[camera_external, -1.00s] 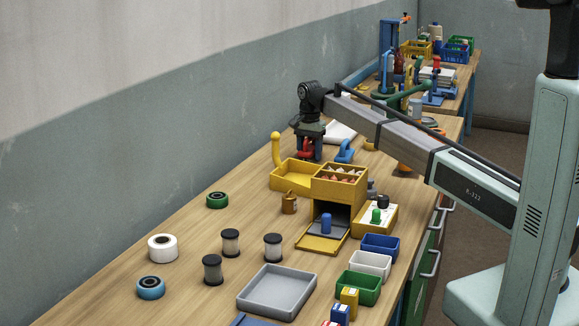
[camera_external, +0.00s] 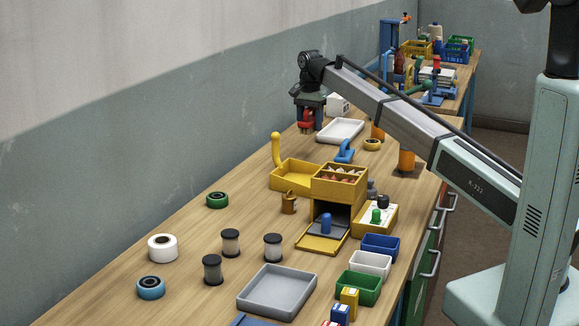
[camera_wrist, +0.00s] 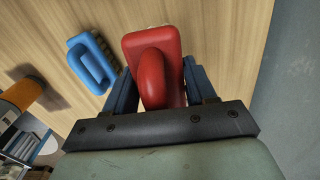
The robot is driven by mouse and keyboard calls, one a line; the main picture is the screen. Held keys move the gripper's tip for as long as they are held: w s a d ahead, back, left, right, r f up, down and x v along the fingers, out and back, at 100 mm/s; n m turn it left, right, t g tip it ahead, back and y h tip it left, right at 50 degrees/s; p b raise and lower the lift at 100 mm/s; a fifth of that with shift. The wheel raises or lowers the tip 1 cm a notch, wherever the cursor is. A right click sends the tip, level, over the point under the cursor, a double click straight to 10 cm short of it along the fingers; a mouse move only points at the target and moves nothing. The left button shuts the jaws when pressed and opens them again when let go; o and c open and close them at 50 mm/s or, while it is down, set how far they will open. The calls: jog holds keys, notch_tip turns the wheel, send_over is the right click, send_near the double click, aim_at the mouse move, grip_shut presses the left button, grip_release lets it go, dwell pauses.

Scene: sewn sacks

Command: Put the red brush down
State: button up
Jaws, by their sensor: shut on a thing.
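The red brush (camera_wrist: 152,70) sits between the two fingers of my gripper (camera_wrist: 153,90), which is shut on its curved handle. In the external view the red brush (camera_external: 306,121) shows below my gripper (camera_external: 307,114), over the far part of the table near the wall. I cannot tell whether the brush touches the table. A blue brush-like tool (camera_wrist: 92,63) lies apart to the left in the wrist view; it also shows in the external view (camera_external: 344,152).
A white tray (camera_external: 340,132) lies right of my gripper. A yellow tape roll (camera_external: 372,144) and an orange cylinder (camera_external: 407,160) are further right. A yellow bin unit (camera_external: 290,178) stands nearer the camera. The wall is close on the left. Bare wood surrounds the brush.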

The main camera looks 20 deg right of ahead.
notch_tip(320, 180, up, 12)
jog(key=shift+w+f, duration=0.1)
jog(key=shift+f, duration=0.1)
jog(key=s+a, duration=0.8)
jog(key=a, duration=0.3)
jog(key=s+a, duration=0.9)
jog(key=a, duration=0.2)
jog(key=s+a, duration=0.7)
jog(key=s, duration=0.3)
jog(key=s+a, duration=0.8)
jog(key=s, duration=0.3)
jog(key=shift+n, duration=0.4)
jog(key=shift+w+d+f, duration=0.1)
jog(key=shift+f, duration=3.45)
jog(key=shift+w+d+f, duration=0.1)
jog(key=shift+w+f, duration=0.05)
jog(key=shift+f, duration=3.45)
jog(key=shift+w+d+f, duration=0.1)
jog(key=shift+f, duration=3.45)
jog(key=shift+f, duration=0.1)
jog(key=o, duration=1.1)
